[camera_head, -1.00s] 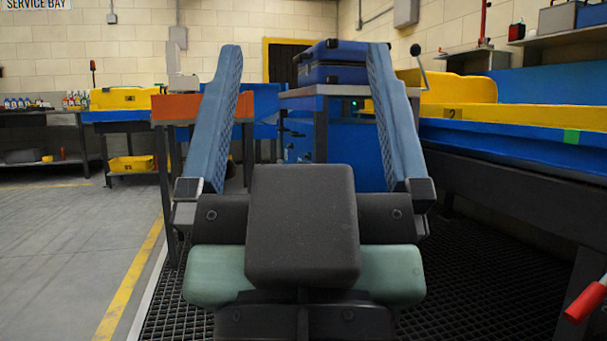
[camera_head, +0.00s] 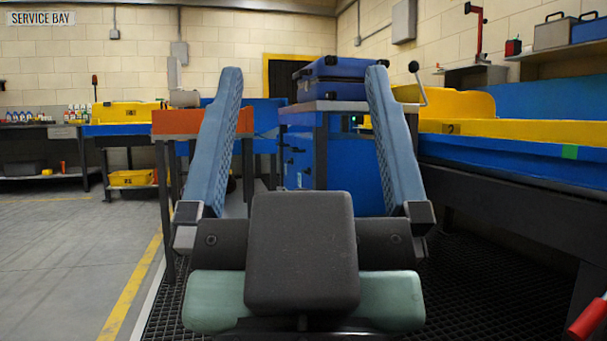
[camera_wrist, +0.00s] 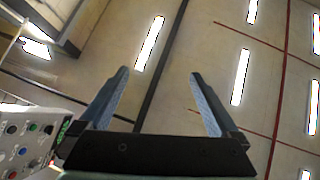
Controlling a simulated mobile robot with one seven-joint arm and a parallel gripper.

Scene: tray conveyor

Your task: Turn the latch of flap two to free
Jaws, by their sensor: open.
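My gripper (camera_head: 304,72) is open and empty, its two blue fingers pointing up and away in the head view. In the wrist view my gripper (camera_wrist: 160,73) also shows open with nothing between the fingers, facing the ceiling. A yellow part marked 2 (camera_head: 470,128) runs along the blue conveyor side at the right, well apart from my gripper. A thin metal handle with a dark knob (camera_head: 417,80) stands at its far end, just right of my right finger. I cannot tell whether this handle is the latch, or which way it is turned.
A blue cabinet (camera_head: 302,160) carrying blue cases (camera_head: 332,85) stands straight ahead behind the fingers. An orange-topped table (camera_head: 180,122) is to the left. A red handle (camera_head: 590,318) juts in at lower right. Open grey floor (camera_head: 60,250) lies at the left.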

